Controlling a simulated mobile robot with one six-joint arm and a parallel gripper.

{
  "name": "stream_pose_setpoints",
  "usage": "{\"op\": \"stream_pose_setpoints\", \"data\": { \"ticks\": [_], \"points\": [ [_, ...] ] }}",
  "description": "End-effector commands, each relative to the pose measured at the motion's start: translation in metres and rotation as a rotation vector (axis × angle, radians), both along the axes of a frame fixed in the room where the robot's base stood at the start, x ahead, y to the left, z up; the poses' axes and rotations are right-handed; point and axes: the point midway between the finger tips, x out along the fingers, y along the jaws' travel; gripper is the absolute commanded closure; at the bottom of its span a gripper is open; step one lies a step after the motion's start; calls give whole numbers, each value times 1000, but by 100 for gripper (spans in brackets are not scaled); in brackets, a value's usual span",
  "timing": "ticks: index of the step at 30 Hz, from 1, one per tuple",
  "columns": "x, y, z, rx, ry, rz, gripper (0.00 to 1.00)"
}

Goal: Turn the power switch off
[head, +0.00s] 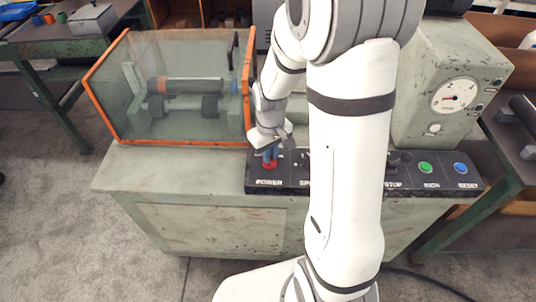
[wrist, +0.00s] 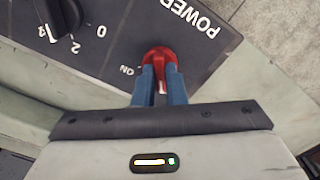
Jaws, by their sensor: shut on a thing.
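The red power switch (head: 270,164) sits at the left end of the black control panel (head: 340,187), above the "POWER" label. In the wrist view the red switch knob (wrist: 160,54) shows close up, with "ON" printed beside it. My gripper (head: 270,154) reaches down onto it from above. Its two blue fingers (wrist: 160,80) are shut on the red knob, one on each side. The fingers cover part of the knob, so its exact pointing direction is hard to tell.
A black dial (wrist: 62,14) marked with numbers is beside the switch. Green (head: 425,168) and blue (head: 461,168) buttons are at the panel's right. A clear orange-framed enclosure (head: 175,85) stands left of my gripper; a gauge box (head: 450,85) stands right. My arm hides the panel's middle.

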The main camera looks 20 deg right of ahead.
Motion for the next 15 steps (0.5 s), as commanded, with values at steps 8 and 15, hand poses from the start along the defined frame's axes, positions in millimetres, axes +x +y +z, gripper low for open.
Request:
{"op": "stream_pose_setpoints", "data": {
  "ticks": [8,15],
  "points": [
    [5,0,3,-1,-17,127,100],
    [5,0,3,-1,-16,167,100]
  ]
}}
